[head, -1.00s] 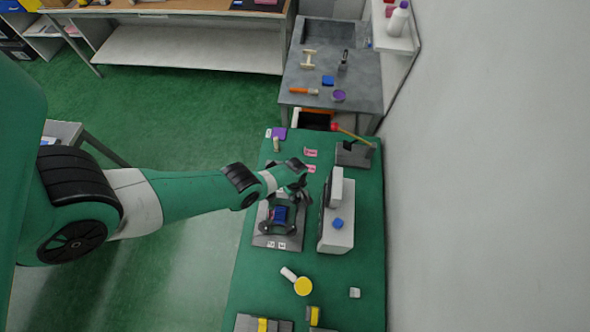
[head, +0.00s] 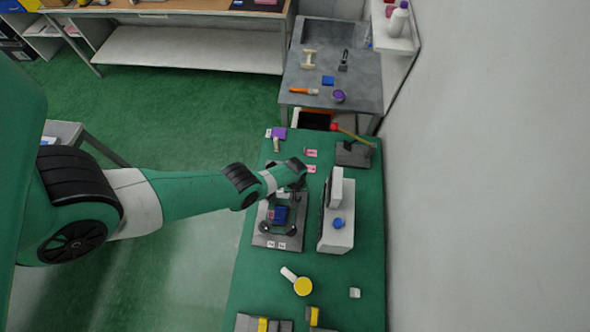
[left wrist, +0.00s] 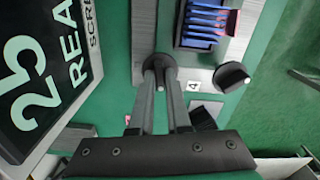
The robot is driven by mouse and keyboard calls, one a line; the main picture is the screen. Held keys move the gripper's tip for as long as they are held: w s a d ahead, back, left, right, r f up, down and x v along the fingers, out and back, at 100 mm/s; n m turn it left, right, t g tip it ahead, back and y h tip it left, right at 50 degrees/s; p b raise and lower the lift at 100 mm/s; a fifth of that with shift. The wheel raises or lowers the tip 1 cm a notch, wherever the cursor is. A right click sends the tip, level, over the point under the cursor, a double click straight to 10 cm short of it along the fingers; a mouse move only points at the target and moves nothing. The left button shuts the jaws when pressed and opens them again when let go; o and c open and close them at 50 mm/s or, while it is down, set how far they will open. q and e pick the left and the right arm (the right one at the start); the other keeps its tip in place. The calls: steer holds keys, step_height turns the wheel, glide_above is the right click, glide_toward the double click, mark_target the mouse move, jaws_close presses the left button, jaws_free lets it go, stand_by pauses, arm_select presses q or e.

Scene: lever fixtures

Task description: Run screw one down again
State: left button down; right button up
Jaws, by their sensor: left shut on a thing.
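A grey fixture plate (head: 262,240) on the green table carries a blue finned block (head: 280,214) and black screw knobs. Two knobs, left (head: 264,227) and right (head: 292,230), show at its near edge. My left gripper (head: 299,186) is over the plate's far right corner. In the left wrist view its fingers (left wrist: 160,75) are shut on a dark round screw knob (left wrist: 160,62). The number by this knob cannot be made out. Another black knob (left wrist: 231,76) stands apart, near a label that looks like 4. The blue block (left wrist: 205,22) is beside the held knob. My right gripper is not in view.
A grey-white box (head: 338,238) with a blue knob stands close to the plate's right. Its dark display (left wrist: 45,65) shows 25 and partly cut-off text. A yellow round thing (head: 303,286) lies in front.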

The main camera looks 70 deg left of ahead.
arm_select(q)
steer(key=m, duration=1.4)
steer(key=shift+m, duration=0.3)
steer(key=m, duration=0.3)
steer(key=shift+m, duration=0.3)
steer(key=m, duration=0.3)
steer(key=shift+m, duration=0.4)
steer(key=m, duration=0.3)
steer(key=shift+m, duration=2.1)
